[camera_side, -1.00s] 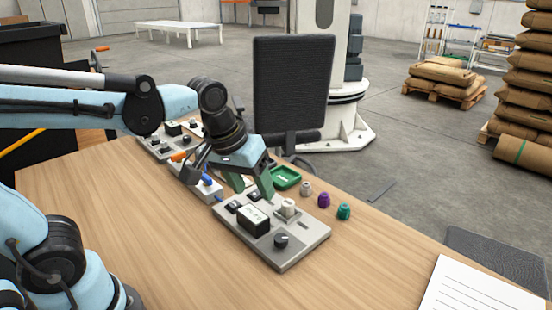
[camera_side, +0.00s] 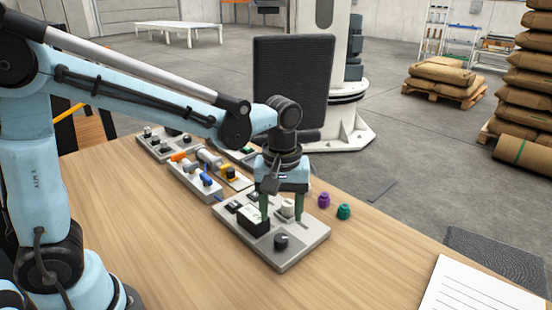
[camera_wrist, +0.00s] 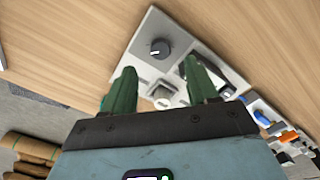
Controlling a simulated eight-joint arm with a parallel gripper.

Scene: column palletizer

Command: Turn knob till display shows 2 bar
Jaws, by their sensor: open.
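A grey control panel (camera_side: 290,262) lies on the wooden table. It carries a black round knob (camera_side: 281,240) at its front, a pale knob (camera_side: 288,207) behind that, and a black-cased display (camera_side: 254,224) with a white face at the left. The reading is too small to tell. My gripper (camera_side: 282,214) points down over the panel, open, with its green fingers on either side of the pale knob. In the wrist view, the pale knob (camera_wrist: 162,97) shows between the fingers and the black knob (camera_wrist: 160,48) lies beyond the fingertips. One finger partly hides the display there.
Other panels with levers and connectors, such as an orange-handled one (camera_side: 196,182), stand behind left. A purple cap (camera_side: 324,200) and a teal cap (camera_side: 344,211) stand right of the panel. A paper sheet (camera_side: 475,295) lies front right. The table's front left is clear.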

